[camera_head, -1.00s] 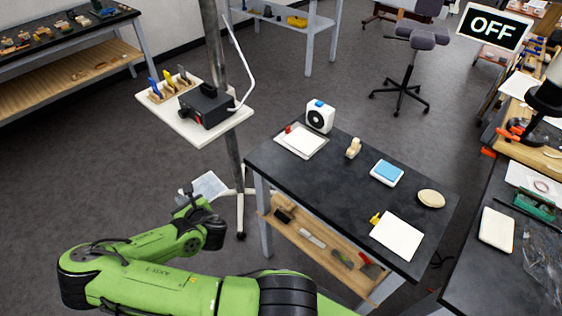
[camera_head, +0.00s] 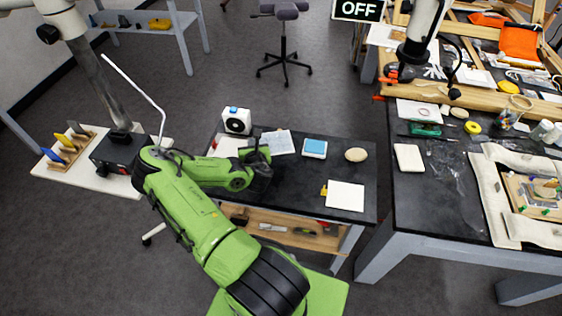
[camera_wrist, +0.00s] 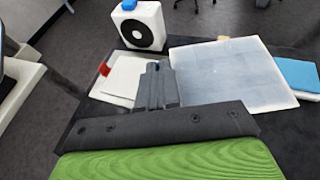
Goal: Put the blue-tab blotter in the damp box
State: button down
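A pale bluish, see-through sheet, apparently the blue-tab blotter (camera_head: 283,143), extends from my gripper (camera_head: 262,160) over the dark table. In the wrist view the blotter (camera_wrist: 235,75) lies to the right of my fingers (camera_wrist: 157,75), and a bit of blue shows between their tips. The fingers look closed on its tab. A white sheet with a red tab (camera_wrist: 124,78) lies at the left, and a white sheet with a yellow tab (camera_head: 345,196) lies at the right. I cannot tell which container is the damp box; a white tray with a blue top (camera_head: 314,148) stands right of the blotter.
A white fan-like box (camera_head: 237,120) with a blue top stands at the table's back left. An oval beige object (camera_head: 356,155) lies at the right. A small stand (camera_head: 75,180) with a black device is left of the table. A cluttered workbench (camera_head: 430,205) is at the right.

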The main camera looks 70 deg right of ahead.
notch_tip(320, 180, down, 10)
jog(key=b, duration=0.8)
jog(key=shift+w, duration=0.1)
jog(key=shift+r, duration=0.25)
jog(key=c, duration=1.7)
grip_release()
jog(key=shift+f, duration=0.2)
jog(key=shift+c, duration=0.2)
jog(key=o, duration=0.4)
jog(key=shift+r, duration=0.1)
